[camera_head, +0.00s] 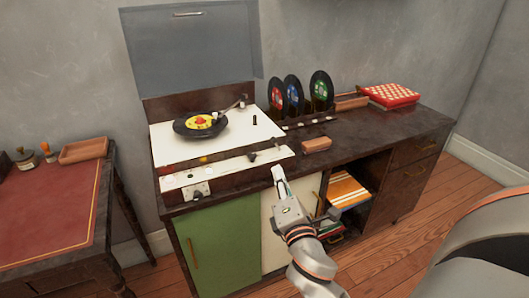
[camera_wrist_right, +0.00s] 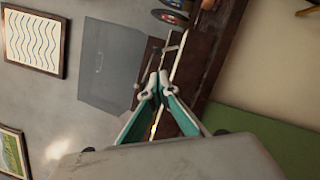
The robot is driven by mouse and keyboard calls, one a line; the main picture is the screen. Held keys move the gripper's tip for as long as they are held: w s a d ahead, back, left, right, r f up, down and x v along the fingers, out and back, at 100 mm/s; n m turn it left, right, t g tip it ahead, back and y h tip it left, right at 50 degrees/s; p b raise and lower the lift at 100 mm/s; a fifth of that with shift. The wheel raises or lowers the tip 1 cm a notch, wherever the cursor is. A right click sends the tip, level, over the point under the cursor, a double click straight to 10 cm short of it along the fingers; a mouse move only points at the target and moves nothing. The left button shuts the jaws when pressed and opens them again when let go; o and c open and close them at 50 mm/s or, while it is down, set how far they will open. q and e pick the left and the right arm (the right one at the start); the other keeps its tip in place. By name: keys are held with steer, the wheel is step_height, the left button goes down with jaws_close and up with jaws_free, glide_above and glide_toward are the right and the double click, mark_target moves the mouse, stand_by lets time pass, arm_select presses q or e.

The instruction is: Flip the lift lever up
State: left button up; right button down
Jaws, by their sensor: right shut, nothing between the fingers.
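The record player (camera_head: 225,152) has a cream top with a black record (camera_head: 200,124) with a yellow and red label on it. A tonearm (camera_head: 229,108) stands at the record's right. A small dark upright peg (camera_head: 254,120) is right of the tonearm, and a dark knob (camera_head: 252,157) sits on the front strip. I cannot tell which is the lift lever. My right gripper (camera_head: 277,172) is shut and empty at the cabinet's front edge, apart from the peg. Its closed fingertips show in the right wrist view (camera_wrist_right: 157,86). My left gripper is out of view.
The grey lid (camera_head: 190,45) stands open behind. Several upright records (camera_head: 292,92), a wooden block (camera_head: 316,144) and a red checked box (camera_head: 389,95) are on the dark cabinet top to the right. A red-topped desk (camera_head: 50,205) stands left.

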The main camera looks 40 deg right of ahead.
mark_target(270, 160)
steer(key=x, duration=1)
stand_by(0.4)
